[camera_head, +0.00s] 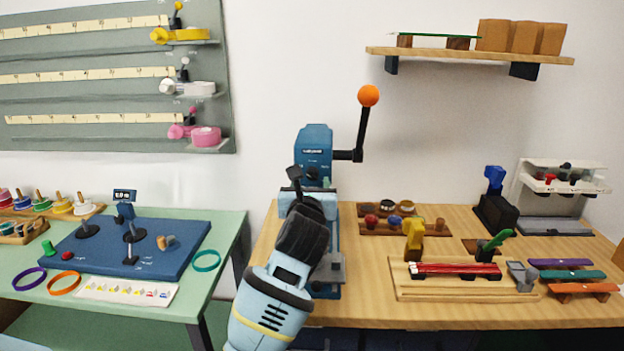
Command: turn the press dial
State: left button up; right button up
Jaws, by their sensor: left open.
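The blue press (314,140) stands at the left end of the wooden counter, against the wall. Its black lever arm with an orange ball (368,95) sticks up on its right side. My left gripper (295,178) is in front of the press, with its dark fingers pointing up toward the press body. It is open, and I see nothing held in it. My arm and wrist cover much of the press's middle and lower front. I cannot make out the dial; it may be hidden behind my gripper. Whether the gripper touches the press, I cannot tell. My right gripper is out of view.
On the wooden counter (440,316), right of the press, stand a wooden tray (408,287) with red sticks and a rack of small pots (375,229). A green table (222,231) with a blue board (85,262) is at left. A shelf (470,55) hangs above.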

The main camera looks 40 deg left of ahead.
aim_at(312, 177)
pick_arm(q)
jog(key=x, duration=0.2)
jog(key=shift+w+a, duration=0.25)
jog(key=shift+w, duration=0.05)
jog(key=shift+w+a, duration=0.1)
jog(key=shift+w, duration=0.1)
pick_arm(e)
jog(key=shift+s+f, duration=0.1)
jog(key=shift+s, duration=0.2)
pick_arm(q)
jog(key=shift+c, duration=0.4)
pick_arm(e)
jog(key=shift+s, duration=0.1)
